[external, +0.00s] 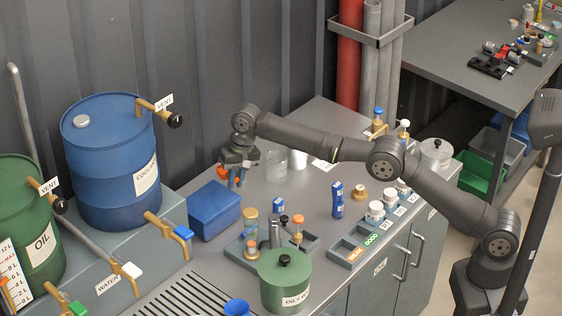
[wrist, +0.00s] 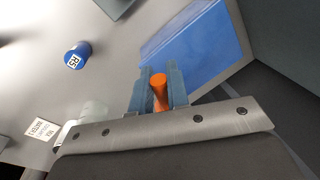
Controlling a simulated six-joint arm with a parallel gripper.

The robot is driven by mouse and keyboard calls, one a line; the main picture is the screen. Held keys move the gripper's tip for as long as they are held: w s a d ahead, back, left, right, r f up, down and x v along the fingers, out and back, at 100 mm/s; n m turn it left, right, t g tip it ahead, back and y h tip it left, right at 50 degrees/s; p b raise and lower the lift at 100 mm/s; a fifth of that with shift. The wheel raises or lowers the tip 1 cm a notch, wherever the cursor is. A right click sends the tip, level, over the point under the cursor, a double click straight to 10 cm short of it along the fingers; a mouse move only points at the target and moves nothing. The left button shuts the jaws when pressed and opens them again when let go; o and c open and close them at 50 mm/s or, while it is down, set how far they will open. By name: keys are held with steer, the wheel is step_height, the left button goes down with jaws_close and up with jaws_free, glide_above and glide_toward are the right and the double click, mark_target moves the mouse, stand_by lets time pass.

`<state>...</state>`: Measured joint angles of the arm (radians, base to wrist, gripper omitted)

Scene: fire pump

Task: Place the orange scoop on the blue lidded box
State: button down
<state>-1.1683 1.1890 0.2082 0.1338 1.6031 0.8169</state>
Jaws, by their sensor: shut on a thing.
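The blue lidded box (external: 214,209) stands closed on the grey bench, in front of the blue drum. It also shows in the wrist view (wrist: 200,48), just beyond and right of my fingertips. My gripper (external: 236,182) points down near the box's back right corner and looks to be above the bench. The orange scoop (external: 222,171) is at my gripper. In the wrist view my gripper (wrist: 159,82) is shut on the orange scoop (wrist: 160,94). Only a short orange part shows between the fingers; the rest of the scoop is hidden.
A clear beaker (external: 276,165) stands right of my gripper. The blue drum (external: 110,160) rises left of the box. A blue bottle (external: 337,200) stands right, with bare bench between.

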steer(key=shift+s+a+f, duration=0.2)
steer(key=shift+f, duration=2)
steer(key=shift+f, duration=0.15)
steer(key=c, duration=1.4)
jaws_free()
steer(key=r, duration=0.4)
steer(key=d+r, duration=0.1)
steer(key=r, duration=0.3)
steer(key=d+r, duration=0.1)
steer(key=r, duration=0.3)
steer(key=shift+w+d, duration=0.15)
steer(key=shift+w, duration=0.25)
